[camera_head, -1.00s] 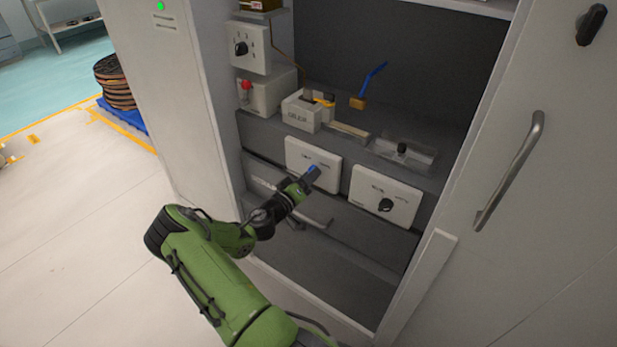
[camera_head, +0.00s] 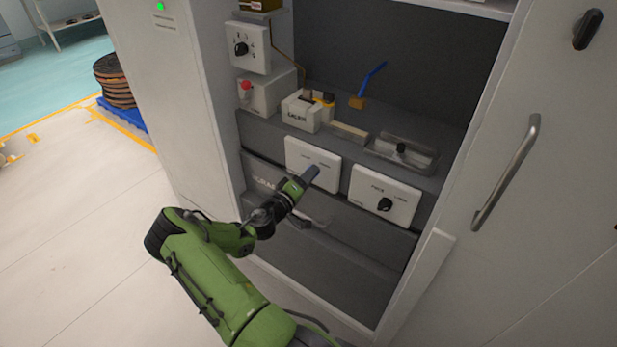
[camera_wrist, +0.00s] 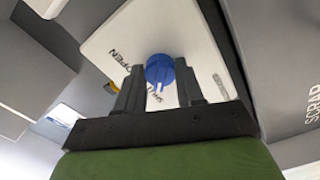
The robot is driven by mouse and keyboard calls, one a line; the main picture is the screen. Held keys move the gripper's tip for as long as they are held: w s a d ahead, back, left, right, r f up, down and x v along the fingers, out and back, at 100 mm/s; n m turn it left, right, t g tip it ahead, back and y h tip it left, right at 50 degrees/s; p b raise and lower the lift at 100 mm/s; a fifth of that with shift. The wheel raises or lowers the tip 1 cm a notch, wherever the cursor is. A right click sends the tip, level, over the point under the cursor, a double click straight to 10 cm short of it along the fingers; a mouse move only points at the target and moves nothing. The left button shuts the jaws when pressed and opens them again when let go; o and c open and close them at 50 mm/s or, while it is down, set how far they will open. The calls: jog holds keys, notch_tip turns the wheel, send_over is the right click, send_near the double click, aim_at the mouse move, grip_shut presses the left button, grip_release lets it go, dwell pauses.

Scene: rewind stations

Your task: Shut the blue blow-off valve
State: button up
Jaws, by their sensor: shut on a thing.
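The blue knob (camera_wrist: 160,70) sits on a white panel (camera_wrist: 196,38) marked OPEN and SHUT in the wrist view. Its small pointer faces the SHUT lettering, which is partly hidden by my gripper. My gripper (camera_wrist: 158,76) is shut on the blue knob, with one dark finger on each side of it. In the head view my gripper (camera_head: 311,174) reaches the front of the white panel (camera_head: 303,151), and its fingers hide the knob there.
A similar white panel with a black knob (camera_head: 385,204) is just to the right. A cabinet door with a long handle (camera_head: 508,170) is at right.

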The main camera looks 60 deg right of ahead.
jog(key=o, duration=1)
jog(key=shift+o, duration=0.2)
jog(key=w+a+p, duration=0.2)
jog(key=a, duration=1.3)
jog(key=shift+w+a, duration=0.25)
jog(key=shift+a, duration=0.05)
